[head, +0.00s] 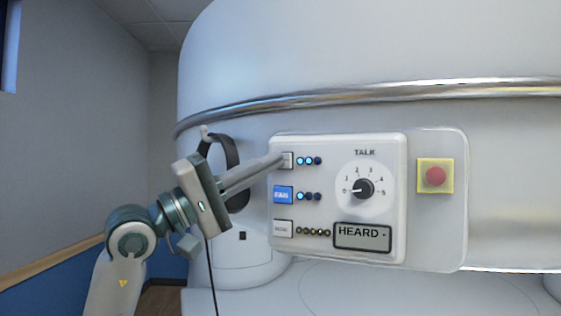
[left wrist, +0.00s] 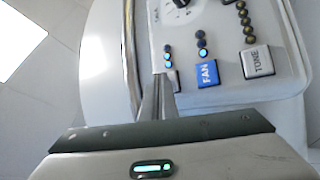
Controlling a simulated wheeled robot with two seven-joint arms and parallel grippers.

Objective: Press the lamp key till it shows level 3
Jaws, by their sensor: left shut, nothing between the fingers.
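The lamp key (head: 288,159) is the top key on the white control panel (head: 390,150), and its face is partly hidden by my gripper. Beside it is a row of three lights (head: 309,161); two glow blue and the one farthest from the key is dark. The lights also show in the left wrist view (left wrist: 168,57). My left gripper (head: 280,160) is shut and empty, with its fingertips at the lamp key. I cannot tell whether they press it or only sit close. In the left wrist view the fingertips (left wrist: 163,77) cover part of the key. My right gripper is out of view.
A TALK dial (head: 364,188), a HEARD display (head: 362,236) and a red button (head: 435,176) on yellow lie to the right. A dark headset-like band (head: 232,150) hangs behind my gripper.

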